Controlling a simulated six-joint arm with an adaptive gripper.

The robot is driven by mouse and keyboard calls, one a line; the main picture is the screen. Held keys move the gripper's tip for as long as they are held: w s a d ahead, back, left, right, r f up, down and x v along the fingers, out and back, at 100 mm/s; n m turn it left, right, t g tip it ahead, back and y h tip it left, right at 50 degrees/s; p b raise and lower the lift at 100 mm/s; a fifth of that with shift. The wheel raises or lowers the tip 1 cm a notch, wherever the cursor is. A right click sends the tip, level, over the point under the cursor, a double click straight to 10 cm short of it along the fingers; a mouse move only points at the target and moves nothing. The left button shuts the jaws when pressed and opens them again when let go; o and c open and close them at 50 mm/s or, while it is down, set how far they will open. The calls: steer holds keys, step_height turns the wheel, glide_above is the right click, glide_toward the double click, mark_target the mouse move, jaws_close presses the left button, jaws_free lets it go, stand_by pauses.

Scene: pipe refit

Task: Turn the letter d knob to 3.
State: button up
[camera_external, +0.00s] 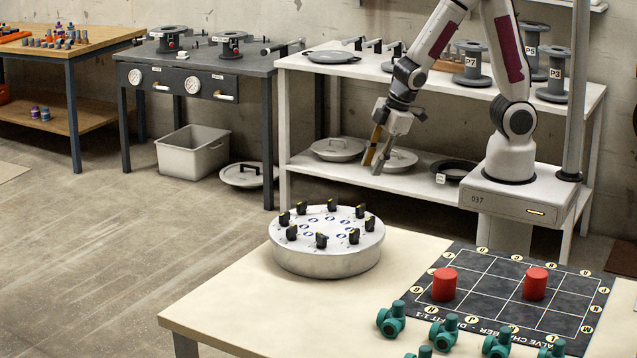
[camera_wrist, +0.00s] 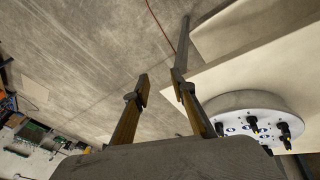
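A round grey-white drum (camera_external: 325,264) stands on the near table, with several black knobs in a ring on its top and small blue marks inside the ring. The knob letters are too small to read, so I cannot tell which is d; one front knob (camera_external: 321,240) has a yellow-tipped pointer. The drum's rim also shows at the right of the wrist view (camera_wrist: 262,100). My gripper (camera_external: 376,168) hangs above and behind the drum, apart from it. Its two fingers are spread with nothing between them in the wrist view (camera_wrist: 158,92).
A dark grid mat (camera_external: 475,301) with two red cylinders (camera_external: 444,284) lies right of the drum. Several green valves (camera_external: 391,318) stand in front of it. A white shelf (camera_external: 300,62) with pans and spools is behind. The table left of the drum is clear.

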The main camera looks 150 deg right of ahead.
steer(key=d+f+n+t, duration=0.1)
steer(key=d+f+t, duration=0.1)
steer(key=d+f, duration=0.4)
steer(key=n+t+y, duration=0.4)
steer(key=t, duration=0.6)
glide_toward(333, 198)
steer(key=x, duration=0.2)
steer(key=shift+a+f, duration=0.15)
steer(key=shift+w, duration=0.15)
steer(key=shift+x, duration=3.8)
